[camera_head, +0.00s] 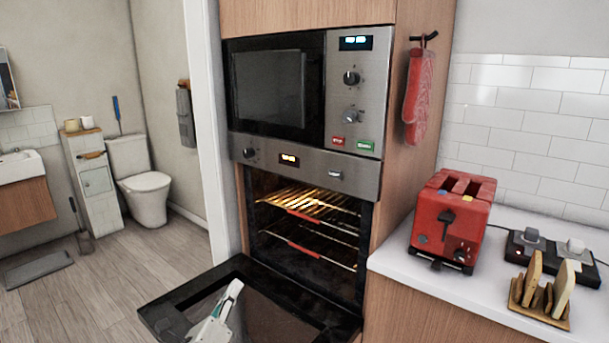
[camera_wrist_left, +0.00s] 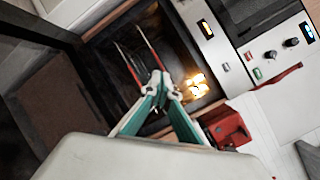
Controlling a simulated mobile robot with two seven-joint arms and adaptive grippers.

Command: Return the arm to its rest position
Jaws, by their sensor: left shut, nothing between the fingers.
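My left gripper (camera_head: 234,288) is low in the head view, in front of the lowered oven door. It is shut and empty, its fingertips together. In the left wrist view the gripper (camera_wrist_left: 160,84) shows its green and white fingers meeting at the tips, with the lit oven behind them. The oven (camera_head: 310,238) is open, with its door (camera_head: 180,312) folded down and two racks inside. My right gripper is in neither view.
A red toaster (camera_head: 455,215) and a toast rack (camera_head: 540,303) with bread stand on the white counter (camera_head: 400,262) at right. A microwave (camera_head: 270,88) is above the oven. A red mitt (camera_head: 418,95) hangs on the cabinet side. Open floor (camera_head: 140,260) lies at left.

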